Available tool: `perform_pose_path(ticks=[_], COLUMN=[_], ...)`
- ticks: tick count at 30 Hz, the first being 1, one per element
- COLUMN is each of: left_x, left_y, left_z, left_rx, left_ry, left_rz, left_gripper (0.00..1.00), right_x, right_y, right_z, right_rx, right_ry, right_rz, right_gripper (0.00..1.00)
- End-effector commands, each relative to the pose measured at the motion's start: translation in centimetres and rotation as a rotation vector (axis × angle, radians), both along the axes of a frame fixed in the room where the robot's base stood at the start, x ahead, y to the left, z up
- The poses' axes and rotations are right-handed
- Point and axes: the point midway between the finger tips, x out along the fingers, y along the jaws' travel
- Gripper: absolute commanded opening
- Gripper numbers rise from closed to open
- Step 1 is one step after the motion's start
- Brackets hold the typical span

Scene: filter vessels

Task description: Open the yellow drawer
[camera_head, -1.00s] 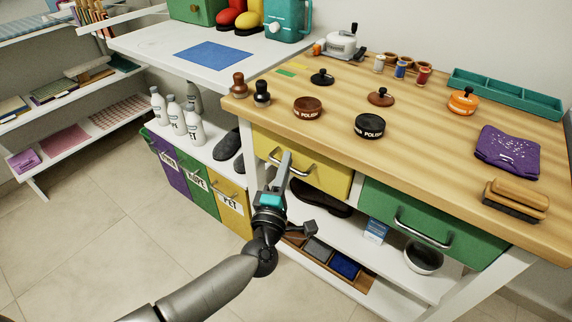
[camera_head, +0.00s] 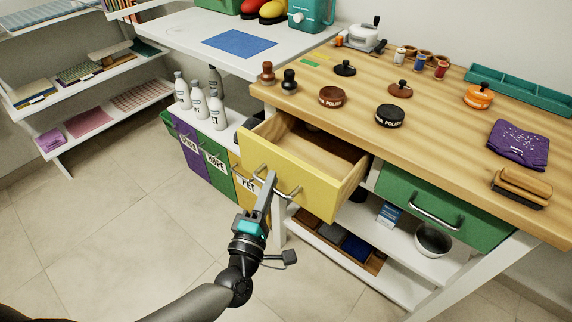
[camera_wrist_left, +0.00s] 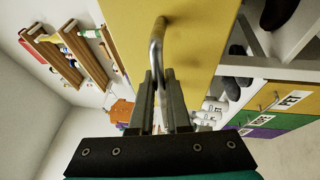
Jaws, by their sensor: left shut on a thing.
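My left gripper (camera_head: 270,180) is shut on this handle. In the left wrist view the fingers (camera_wrist_left: 160,85) close around the handle bar (camera_wrist_left: 157,45), in front of the yellow drawer front (camera_wrist_left: 195,40). My right gripper is in neither view.
A closed green drawer (camera_head: 440,208) is to the right. Polish tins, brushes and a purple cloth (camera_head: 518,144) lie on the worktop (camera_head: 440,135). Labelled bins (camera_head: 215,165) stand left of the drawer. The floor (camera_head: 130,220) in front is clear.

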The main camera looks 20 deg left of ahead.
Motion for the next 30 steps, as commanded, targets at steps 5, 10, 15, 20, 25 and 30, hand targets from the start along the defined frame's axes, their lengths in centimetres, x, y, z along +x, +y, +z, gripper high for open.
perform_pose_path(ticks=[5, 10, 15, 20, 25, 30], left_x=[-4.0, -6.7, -8.3, -8.9, -9.1, -9.1], left_y=[1.4, 2.3, 2.9, 3.2, 3.2, 3.2], left_z=[0.1, 0.1, 0.0, 0.0, 0.0, 0.0], left_rx=[0.001, 0.000, -0.001, -0.001, -0.002, -0.002], left_ry=[0.004, 0.002, 0.001, -0.001, -0.001, -0.001], left_rz=[-0.001, -0.002, -0.002, -0.001, -0.001, -0.001], left_gripper=[0.00, 0.00, 0.00, 0.00, 0.00, 0.00], right_x=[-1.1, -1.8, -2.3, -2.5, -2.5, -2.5], right_y=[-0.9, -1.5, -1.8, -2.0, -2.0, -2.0], right_z=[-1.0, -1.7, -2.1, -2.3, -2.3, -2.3], right_rx=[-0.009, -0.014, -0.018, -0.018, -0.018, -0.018], right_ry=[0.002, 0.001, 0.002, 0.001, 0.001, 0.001], right_rz=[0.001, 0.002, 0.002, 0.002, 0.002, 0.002], right_gripper=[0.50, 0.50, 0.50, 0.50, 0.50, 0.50])
